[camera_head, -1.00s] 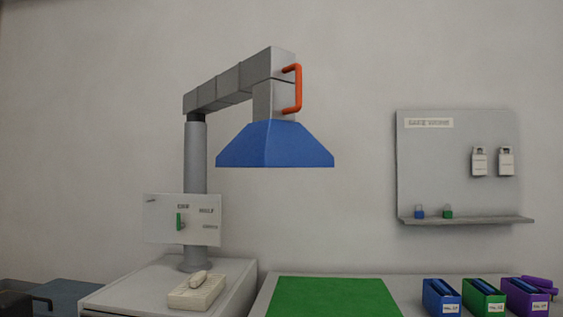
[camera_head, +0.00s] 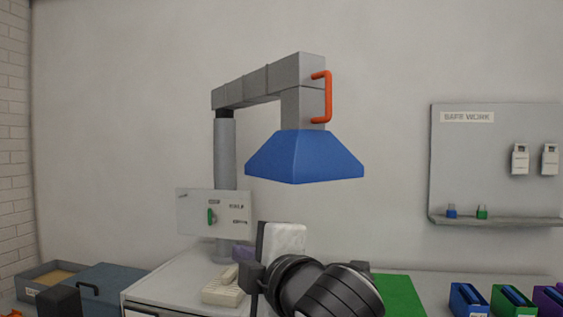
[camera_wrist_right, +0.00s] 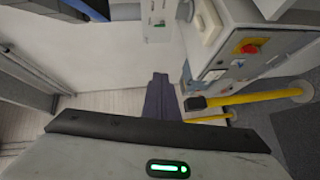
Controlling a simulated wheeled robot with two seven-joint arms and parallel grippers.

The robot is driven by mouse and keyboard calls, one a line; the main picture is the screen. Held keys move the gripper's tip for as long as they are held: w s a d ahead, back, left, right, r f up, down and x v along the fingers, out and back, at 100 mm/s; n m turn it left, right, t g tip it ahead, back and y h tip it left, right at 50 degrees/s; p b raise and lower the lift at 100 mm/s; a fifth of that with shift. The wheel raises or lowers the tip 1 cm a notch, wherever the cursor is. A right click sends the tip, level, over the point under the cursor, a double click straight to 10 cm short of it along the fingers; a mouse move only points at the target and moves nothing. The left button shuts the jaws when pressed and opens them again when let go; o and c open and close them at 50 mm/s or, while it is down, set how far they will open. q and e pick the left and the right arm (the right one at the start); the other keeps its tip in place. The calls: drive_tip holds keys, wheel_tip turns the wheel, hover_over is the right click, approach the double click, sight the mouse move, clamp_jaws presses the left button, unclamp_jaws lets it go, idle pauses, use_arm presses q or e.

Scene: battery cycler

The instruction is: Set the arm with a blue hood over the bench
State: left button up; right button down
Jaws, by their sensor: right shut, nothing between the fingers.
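The grey jointed arm (camera_head: 255,87) stands on a grey post (camera_head: 225,150) and reaches right and toward me. The blue hood (camera_head: 305,158) hangs from its end, with an orange handle (camera_head: 328,97) on the end block. The bench with its green mat (camera_head: 398,294) is at lower right; the hood hangs higher and to the left of the mat's visible part. My right gripper (camera_head: 243,254) is low in front of the post, mostly hidden by my wrist. Its dark fingers show shut and empty in the right wrist view (camera_wrist_right: 158,98). My left gripper is not seen.
A marked plate with a green lever (camera_head: 211,216) is on the post. A cream device (camera_head: 221,286) sits on the white cabinet (camera_head: 165,285). Blue, green and purple boxes stand at right below the safe work board (camera_head: 475,150). A yellow rail (camera_wrist_right: 250,97) is in the wrist view.

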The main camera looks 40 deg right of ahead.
sight(282, 179)
drive_tip(key=s+d+r+t+h+p, duration=0.1)
drive_tip(key=s+d+r, duration=0.15)
drive_tip(key=r, duration=0.35)
drive_tip(key=s+d+r+h, duration=0.1)
drive_tip(key=s+r, duration=0.2)
drive_tip(key=r, duration=0.2)
drive_tip(key=shift+n, duration=0.3)
drive_tip(key=shift+w+d+r+p, duration=0.1)
drive_tip(key=shift+w+d+p, duration=0.15)
drive_tip(key=shift+w+d, duration=1.1)
drive_tip(key=shift+w+d+f+p, duration=0.1)
drive_tip(key=shift+w+d+p, duration=0.15)
drive_tip(key=shift+w+d, duration=1.1)
drive_tip(key=shift+w+d+r+p, duration=0.2)
drive_tip(key=shift+w+d, duration=0.45)
drive_tip(key=shift+w, duration=1.3)
drive_tip(key=shift+f, duration=0.1)
drive_tip(key=shift+h, duration=0.3)
